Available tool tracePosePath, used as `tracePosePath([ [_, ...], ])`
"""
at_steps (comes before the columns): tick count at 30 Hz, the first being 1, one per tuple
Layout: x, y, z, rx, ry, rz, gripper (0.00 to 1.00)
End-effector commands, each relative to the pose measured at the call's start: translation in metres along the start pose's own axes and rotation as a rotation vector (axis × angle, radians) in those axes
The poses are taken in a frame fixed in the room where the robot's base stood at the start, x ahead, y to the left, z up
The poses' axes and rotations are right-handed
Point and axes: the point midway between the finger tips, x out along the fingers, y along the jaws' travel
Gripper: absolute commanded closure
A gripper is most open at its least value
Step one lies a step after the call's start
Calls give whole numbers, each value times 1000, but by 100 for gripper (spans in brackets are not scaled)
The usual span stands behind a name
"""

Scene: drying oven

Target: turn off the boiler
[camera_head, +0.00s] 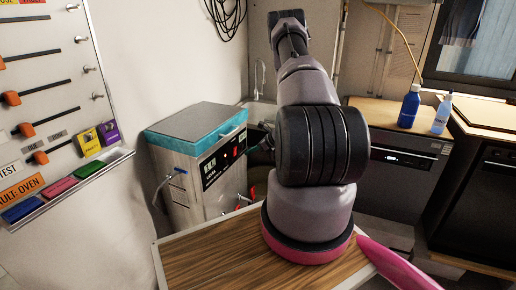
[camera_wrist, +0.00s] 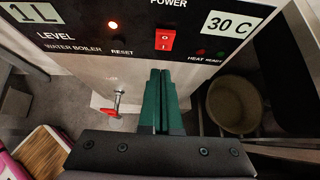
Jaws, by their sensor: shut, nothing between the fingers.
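The boiler (camera_head: 196,170) is a metal box with a teal-rimmed grey lid, standing left of my arm in the head view. Its black front panel (camera_wrist: 75,28) fills the top of the wrist view, with the words "WATER BOILER". A red power switch (camera_wrist: 166,40) marked I and O sits under "POWER"; I cannot tell which side is pressed. Contact is not clear. In the head view my arm mostly hides the gripper.
A red-handled tap (camera_wrist: 118,97) is left of my fingers, and a round pot (camera_wrist: 235,105) is to the right. The sink faucet (camera_head: 259,76) is behind the boiler. Blue bottles (camera_head: 410,106) stand on the right counter. A wall board (camera_head: 50,90) is at the left.

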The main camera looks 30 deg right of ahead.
Motion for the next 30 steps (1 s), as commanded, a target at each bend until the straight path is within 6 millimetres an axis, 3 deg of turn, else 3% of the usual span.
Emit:
tracePosePath([
  [2,16,1,2,-2,-1,2,100],
  [9,35,0,25,-1,-1,0,100],
  [30,43,0,35,1,-1,-1,100],
])
